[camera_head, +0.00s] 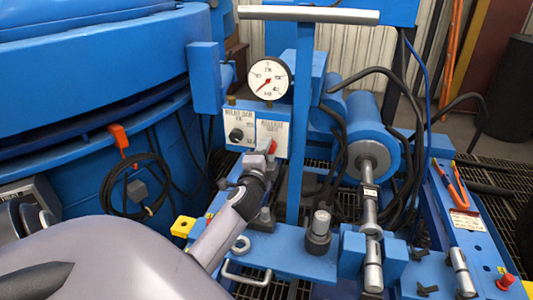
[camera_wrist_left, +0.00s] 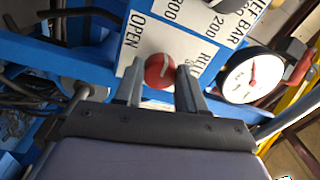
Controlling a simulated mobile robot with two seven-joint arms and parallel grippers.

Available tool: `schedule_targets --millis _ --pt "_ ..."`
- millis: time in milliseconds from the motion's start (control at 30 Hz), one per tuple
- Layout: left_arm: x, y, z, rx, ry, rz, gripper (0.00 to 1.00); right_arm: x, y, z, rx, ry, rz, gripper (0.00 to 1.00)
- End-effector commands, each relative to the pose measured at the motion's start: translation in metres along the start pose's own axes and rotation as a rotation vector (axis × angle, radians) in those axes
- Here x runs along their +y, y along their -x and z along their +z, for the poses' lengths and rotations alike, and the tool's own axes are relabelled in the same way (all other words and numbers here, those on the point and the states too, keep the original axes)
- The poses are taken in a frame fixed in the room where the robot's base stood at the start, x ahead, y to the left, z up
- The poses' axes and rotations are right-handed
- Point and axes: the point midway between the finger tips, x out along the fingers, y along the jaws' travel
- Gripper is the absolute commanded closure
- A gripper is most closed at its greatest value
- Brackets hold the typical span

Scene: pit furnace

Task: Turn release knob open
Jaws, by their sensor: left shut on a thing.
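The red release knob (camera_head: 272,145) is on the right half of the white control panel (camera_head: 283,132), below a label. My left gripper (camera_head: 263,158) reaches up to it from below. In the left wrist view the round red knob (camera_wrist_left: 159,70) with a pale mark sits between the two finger tips of my left gripper (camera_wrist_left: 160,77). The gripper is shut on the knob. The word OPEN is printed on the panel (camera_wrist_left: 143,42) to the left of the knob. The fingers hide the knob's sides. My right gripper is not in view.
A black knob (camera_head: 236,135) is on the panel's left half. A white pressure gauge (camera_head: 268,78) stands above the panel. A blue upright with a grey crossbar (camera_head: 308,15) rises close to the right. Black hoses (camera_head: 340,150) and a blue cylinder (camera_head: 372,140) lie beyond it.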

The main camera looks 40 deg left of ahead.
Motion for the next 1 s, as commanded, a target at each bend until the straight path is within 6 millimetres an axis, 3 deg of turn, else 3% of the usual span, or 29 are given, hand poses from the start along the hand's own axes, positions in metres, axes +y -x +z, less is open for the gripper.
schedule_targets --millis 467,500,533,867,1000 --pt "0.001 0.0 0.0 -0.001 0.013 0.003 0.91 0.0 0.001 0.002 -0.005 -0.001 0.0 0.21" --pt "0.001 0.0 0.0 -0.001 0.013 0.003 0.48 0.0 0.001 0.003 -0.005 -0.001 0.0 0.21" --pt "0.001 0.0 0.0 -0.001 0.013 0.003 0.38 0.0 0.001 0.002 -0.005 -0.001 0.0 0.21" --pt "0.001 0.001 0.0 0.0 0.012 0.001 0.35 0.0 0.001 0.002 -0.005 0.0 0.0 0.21" --pt "0.001 0.012 0.0 0.0 0.012 0.003 0.35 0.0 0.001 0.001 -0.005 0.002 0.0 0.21"
